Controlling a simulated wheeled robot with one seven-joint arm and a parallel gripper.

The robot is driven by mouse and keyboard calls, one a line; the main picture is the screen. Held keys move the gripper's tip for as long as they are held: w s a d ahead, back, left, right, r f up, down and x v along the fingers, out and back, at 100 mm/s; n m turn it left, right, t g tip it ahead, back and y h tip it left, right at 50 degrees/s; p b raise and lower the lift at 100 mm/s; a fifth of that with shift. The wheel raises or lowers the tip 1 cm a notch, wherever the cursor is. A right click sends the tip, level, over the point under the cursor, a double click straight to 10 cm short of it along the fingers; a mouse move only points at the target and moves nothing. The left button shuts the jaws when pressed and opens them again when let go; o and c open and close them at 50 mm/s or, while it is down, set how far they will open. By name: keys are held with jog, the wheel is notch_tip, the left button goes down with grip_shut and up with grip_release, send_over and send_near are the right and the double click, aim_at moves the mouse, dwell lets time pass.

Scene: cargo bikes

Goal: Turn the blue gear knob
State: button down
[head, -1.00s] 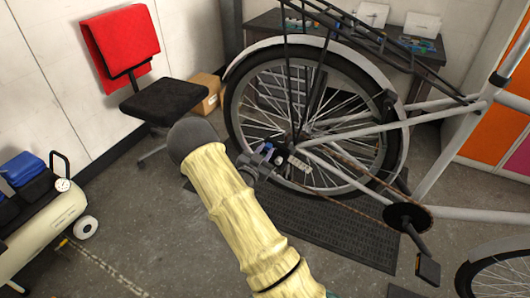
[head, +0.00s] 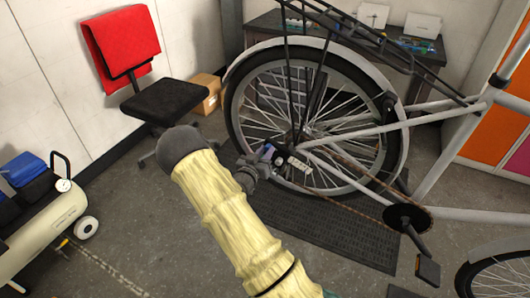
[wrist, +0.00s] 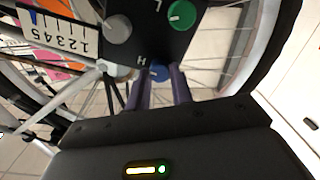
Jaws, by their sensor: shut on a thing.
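The blue gear knob (wrist: 158,73) shows in the wrist view between the two purple fingers of my gripper (wrist: 159,80), which is shut on it. The fingers hide its sides. It sits at the lower end of a dark panel (wrist: 150,42) lettered H and L. A green knob (wrist: 181,15) and a grey knob (wrist: 118,29) are on the same panel, above the fingers and apart from them. In the head view my gripper (head: 272,156) is at the bike's rear hub, where the knob is too small to make out clearly.
A white plate numbered 1 to 5 (wrist: 58,32) is beside the panel. The bike's rear wheel (head: 245,120) and spokes surround the work area. A black chair (head: 165,100) stands at left, a box (head: 206,92) behind it, and a compressor (head: 40,225) at lower left.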

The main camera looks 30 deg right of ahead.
jog(key=n, duration=0.4)
jog(key=n+p, duration=0.1)
jog(key=n, duration=0.3)
jog(key=n+p, duration=0.1)
jog(key=n, duration=0.3)
jog(key=shift+a+f, duration=0.1)
jog(key=shift+f, duration=0.15)
jog(key=shift+s, duration=0.1)
jog(key=c, duration=1.2)
grip_release()
jog(key=shift+c, duration=0.2)
jog(key=shift+r, duration=0.1)
jog(key=b+v, duration=0.1)
jog(key=v, duration=1.6)
jog(key=shift+b, duration=0.3)
